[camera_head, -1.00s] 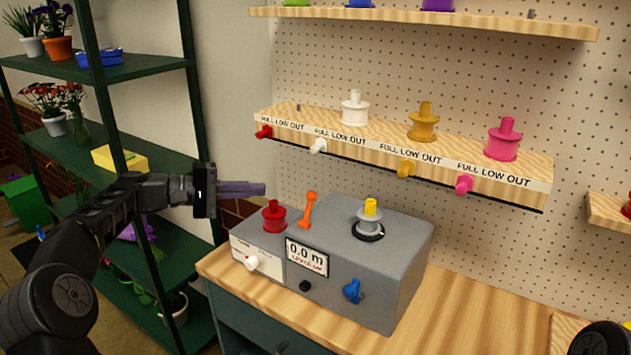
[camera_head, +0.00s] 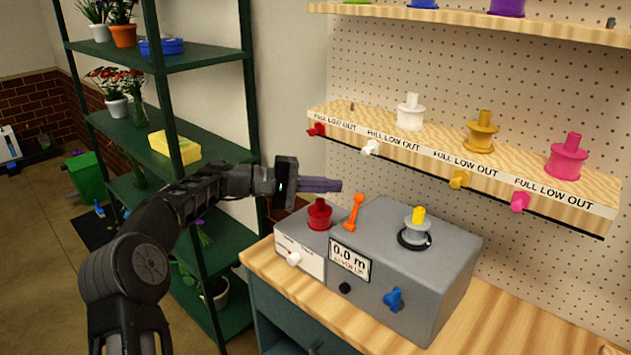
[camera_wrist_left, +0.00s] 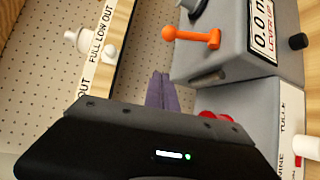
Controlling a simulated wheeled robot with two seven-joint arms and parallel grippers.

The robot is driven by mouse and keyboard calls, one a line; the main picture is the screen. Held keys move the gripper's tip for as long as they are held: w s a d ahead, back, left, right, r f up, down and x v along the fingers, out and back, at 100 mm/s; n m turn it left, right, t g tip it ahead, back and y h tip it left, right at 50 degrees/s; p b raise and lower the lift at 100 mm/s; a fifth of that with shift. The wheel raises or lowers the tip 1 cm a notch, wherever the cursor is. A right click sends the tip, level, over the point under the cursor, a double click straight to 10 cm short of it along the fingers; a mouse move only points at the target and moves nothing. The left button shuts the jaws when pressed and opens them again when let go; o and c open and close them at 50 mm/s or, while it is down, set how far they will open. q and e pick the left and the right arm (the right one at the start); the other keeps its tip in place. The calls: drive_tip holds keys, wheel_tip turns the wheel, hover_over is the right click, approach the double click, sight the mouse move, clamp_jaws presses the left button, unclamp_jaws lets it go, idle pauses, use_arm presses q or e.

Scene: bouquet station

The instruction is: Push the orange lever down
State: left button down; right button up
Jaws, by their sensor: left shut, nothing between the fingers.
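The orange lever (camera_head: 354,212) stands up from the top of the grey machine (camera_head: 440,272), leaning slightly, with a round knob at its upper end. It also shows in the left wrist view (camera_wrist_left: 192,37), ahead of the fingers and to the right. My left gripper (camera_head: 338,186) is shut and empty, its purple fingers pointing right. In the head view its tips are just left of and slightly above the lever's knob, with a small gap. The fingers (camera_wrist_left: 162,92) also show in the left wrist view, apart from the lever. My right gripper is not in view.
A red spool (camera_head: 319,213) stands left of the lever, below my fingers. A yellow-topped spool (camera_head: 416,225) stands to the right. The machine's front has a display (camera_head: 349,260) and a blue knob (camera_head: 394,299). A wooden spool shelf (camera_head: 395,146) runs behind.

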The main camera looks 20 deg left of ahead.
sight(356, 209)
use_arm(q)
drive_tip(key=d, duration=0.1)
drive_tip(key=s+d+p, duration=0.1)
drive_tip(key=d, duration=0.1)
drive_tip(key=d+p, duration=0.1)
drive_tip(key=d, duration=0.1)
drive_tip(key=shift+s, duration=0.25)
idle(0.3)
